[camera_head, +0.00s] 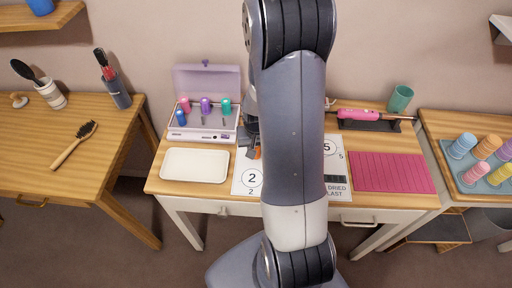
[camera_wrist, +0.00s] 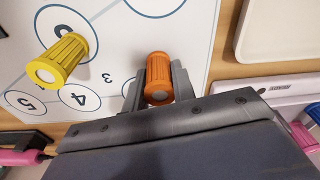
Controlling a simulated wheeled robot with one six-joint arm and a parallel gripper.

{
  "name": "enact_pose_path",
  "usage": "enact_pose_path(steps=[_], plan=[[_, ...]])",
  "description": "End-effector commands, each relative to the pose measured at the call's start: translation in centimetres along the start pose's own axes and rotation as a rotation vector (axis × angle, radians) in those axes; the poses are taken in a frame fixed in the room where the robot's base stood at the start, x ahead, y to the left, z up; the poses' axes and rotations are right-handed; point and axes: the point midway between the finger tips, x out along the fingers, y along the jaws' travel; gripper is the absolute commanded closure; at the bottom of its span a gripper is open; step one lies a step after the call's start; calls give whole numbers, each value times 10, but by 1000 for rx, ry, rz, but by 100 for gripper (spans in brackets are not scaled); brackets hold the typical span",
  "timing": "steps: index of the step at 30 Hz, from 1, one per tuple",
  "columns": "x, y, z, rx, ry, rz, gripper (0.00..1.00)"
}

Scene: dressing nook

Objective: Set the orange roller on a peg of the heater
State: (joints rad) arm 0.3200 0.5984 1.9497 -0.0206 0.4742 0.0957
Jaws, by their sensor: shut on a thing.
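The orange roller (camera_wrist: 158,68) is between the two fingers of my gripper (camera_wrist: 159,80) in the wrist view, over the numbered sheet (camera_wrist: 110,20). Only a sliver of it shows beside my arm in the head view. My gripper is shut on it. The heater (camera_head: 190,133) is a pale lilac box with its lid up, just left of my gripper in the head view. Pink, purple, green and blue rollers stand on it, and bare pegs show in its front row. The heater's edge (camera_wrist: 262,91) also shows at right in the wrist view.
A yellow roller (camera_wrist: 62,58) is on the sheet. A white tray (camera_head: 195,165) lies in front of the heater. A pink mat (camera_head: 390,172), a pink styling tool (camera_head: 365,114) and a green cup (camera_head: 400,98) are to the right. My arm hides the table's middle.

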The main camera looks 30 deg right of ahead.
Motion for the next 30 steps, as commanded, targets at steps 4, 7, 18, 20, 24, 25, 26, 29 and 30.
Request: enact_pose_path(steps=[4, 7, 18, 20, 24, 25, 26, 29, 30], plan=[[-15, 0, -3, 0, 5, 0, 97], [-32, 0, -5, 0, 7, -1, 97], [-91, -1, -13, -1, 5, -1, 97], [-98, -2, -17, -3, 2, -1, 97], [-112, -13, -38, -14, 0, -2, 97], [-114, -16, -44, -17, -1, -2, 97], [-117, -20, -51, -21, -1, -2, 97], [-123, -35, -76, -34, -2, -4, 97], [-125, -42, -85, -40, -2, -4, 97]])
